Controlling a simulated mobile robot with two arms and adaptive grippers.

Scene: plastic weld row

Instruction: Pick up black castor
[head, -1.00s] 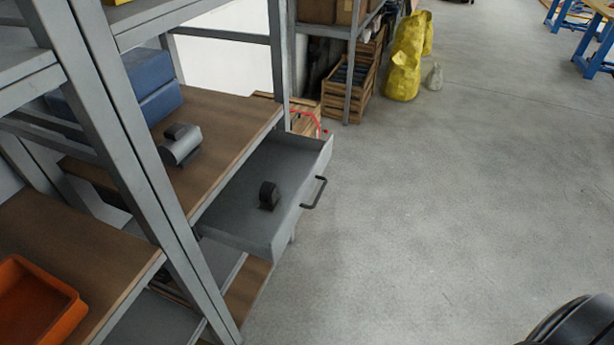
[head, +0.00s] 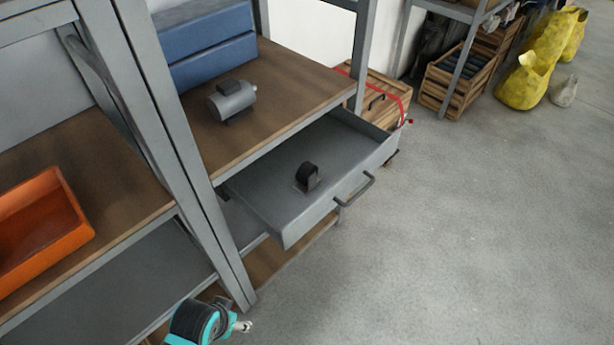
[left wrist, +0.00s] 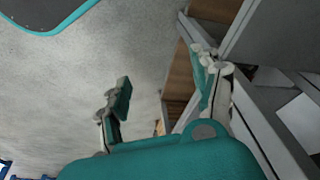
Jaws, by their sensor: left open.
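The black castor (head: 307,175) sits inside the open grey drawer (head: 265,208), near the middle of its floor. Its dark wheel stands on a small plate. Part of my left arm with its gripper (head: 240,326) shows at the bottom of the head view, in front of the shelving and below the drawer, well apart from the castor. In the left wrist view the left gripper (left wrist: 163,78) is open, with its two fingers spread and nothing between them. The castor cannot be made out in the wrist view. My right gripper is out of view.
A grey motor-like cylinder (head: 232,101) and blue boxes (head: 212,62) stand on the wooden shelf above the drawer. An orange bin (head: 45,232) is on the left shelf. A shelf post (head: 180,140) stands left of the drawer.

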